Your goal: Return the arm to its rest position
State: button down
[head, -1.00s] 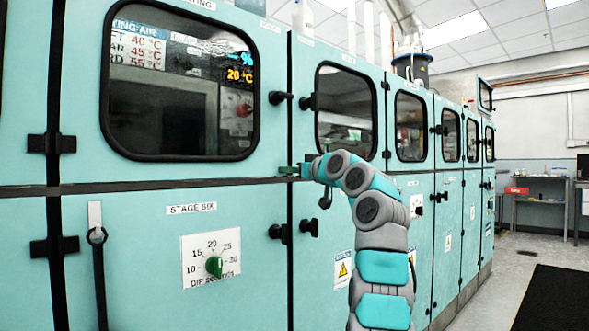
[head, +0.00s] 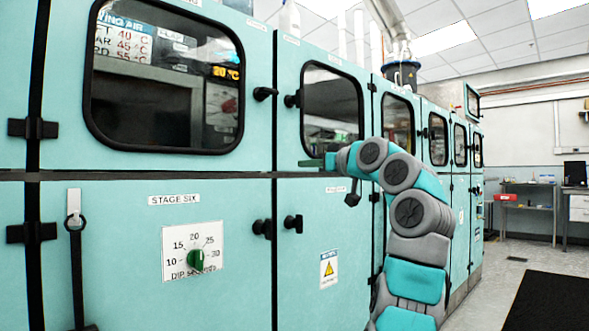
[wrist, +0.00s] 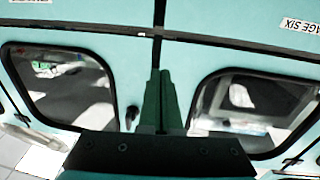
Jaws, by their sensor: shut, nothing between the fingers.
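My arm (head: 412,240) is teal and grey. It rises in the right half of the head view and bends left at the top. My gripper (head: 311,163) points left at its end, in front of the seam between the upper and lower cabinet doors. In the wrist view my gripper (wrist: 160,76) shows two green fingers close together, shut with nothing between them. The cabinet front fills the wrist view behind the fingers, and it appears upside down there. I cannot tell the exact gap between fingertips and cabinet.
A teal cabinet row (head: 130,250) runs along the left and away. The stage six dial (head: 195,259) and a hanging handle (head: 74,225) are on its lower door. Black door latches (head: 293,223) stick out near my arm. A dark floor mat (head: 548,300) lies to the right, with open floor around it.

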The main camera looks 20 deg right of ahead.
jog(key=w+a+f+m+g+y+p, duration=0.1)
jog(key=a+f+m+g+y+p, duration=0.15)
jog(key=a+f+g, duration=0.65)
jog(key=s+a+f+g+h, duration=0.1)
jog(key=s+a+f, duration=0.4)
jog(key=a+f, duration=0.25)
jog(key=s+a+f+g, duration=0.2)
jog(key=s+a+f, duration=0.45)
jog(key=f, duration=0.25)
jog(key=s+f+g+h, duration=0.1)
jog(key=s+f+g, duration=0.1)
jog(key=s+f, duration=0.6)
jog(key=s+d+f+g+h+p, duration=0.1)
jog(key=s+f+g+h, duration=0.1)
jog(key=s+f, duration=0.7)
jog(key=s+f+g+h, duration=0.2)
jog(key=s+f, duration=0.7)
jog(key=s, duration=1)
jog(key=shift+s+d+g+p, duration=0.25)
jog(key=shift+s+g+p, duration=0.1)
jog(key=shift+g, duration=0.35)
